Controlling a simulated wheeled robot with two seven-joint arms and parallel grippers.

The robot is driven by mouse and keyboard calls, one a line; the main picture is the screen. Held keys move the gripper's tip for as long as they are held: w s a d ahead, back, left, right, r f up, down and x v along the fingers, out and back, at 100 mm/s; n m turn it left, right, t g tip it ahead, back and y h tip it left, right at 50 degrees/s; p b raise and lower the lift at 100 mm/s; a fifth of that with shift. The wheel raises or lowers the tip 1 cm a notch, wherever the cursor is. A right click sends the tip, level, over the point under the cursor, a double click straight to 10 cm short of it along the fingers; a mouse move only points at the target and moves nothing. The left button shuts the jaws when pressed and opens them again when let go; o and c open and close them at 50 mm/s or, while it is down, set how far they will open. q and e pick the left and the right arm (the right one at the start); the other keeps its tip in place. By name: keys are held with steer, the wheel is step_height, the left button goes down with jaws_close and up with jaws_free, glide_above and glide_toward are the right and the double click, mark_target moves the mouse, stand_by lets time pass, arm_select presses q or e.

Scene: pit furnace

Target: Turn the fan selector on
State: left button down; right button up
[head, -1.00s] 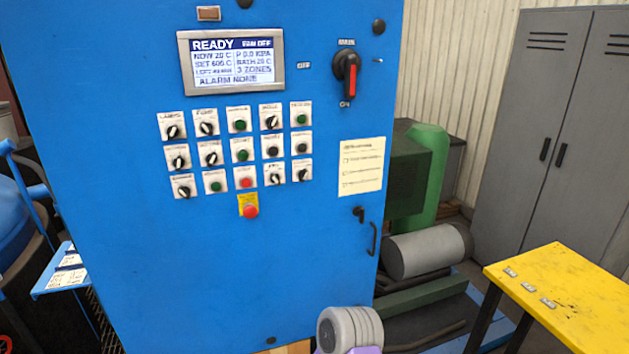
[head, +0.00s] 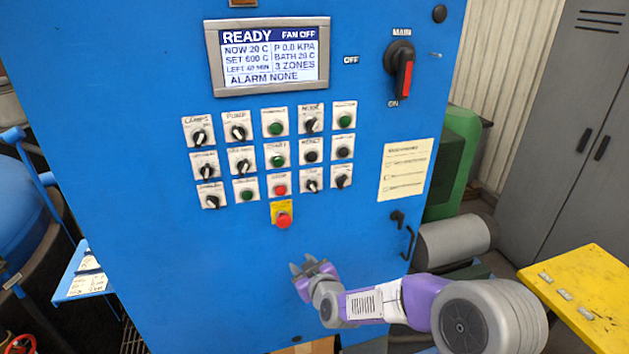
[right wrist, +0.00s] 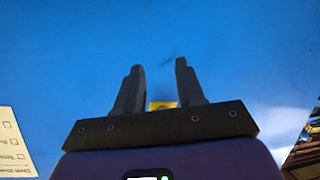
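The blue cabinet front (head: 150,260) carries rows of selectors and buttons. A black selector (head: 311,186) in the bottom row, second from the right, has a small label that seems to read FAN. Its knob looks tilted; the exact setting is too small to tell. The display (head: 270,55) reads READY and FAN OFF. My right gripper (head: 308,262) is in front of the cabinet, below the selector and the red emergency button, apart from both. In the right wrist view the right gripper (right wrist: 159,65) has its fingers apart with nothing held. My left gripper is out of view.
The red emergency button (head: 283,219) on its yellow plate sits between my right gripper and the control rows. The red-handled main switch (head: 405,77) is at upper right. A paper checklist (head: 406,170) and a door handle (head: 408,240) are on the right. A yellow table (head: 590,285) stands further right.

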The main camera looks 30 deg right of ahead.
mark_target(314, 189)
steer(key=s+d+r+n+t+h+p, duration=0.1)
steer(key=d+r+t, duration=0.1)
steer(key=r, duration=0.7)
steer(key=s+d+r+t+h, duration=0.1)
steer(key=d+r+t+h, duration=0.15)
steer(key=r, duration=0.55)
steer(key=shift+g, duration=0.55)
steer(key=p+x, duration=0.1)
steer(key=x, duration=0.7)
steer(key=shift+r, duration=0.15)
steer(key=shift+s, duration=0.1)
jaws_close()
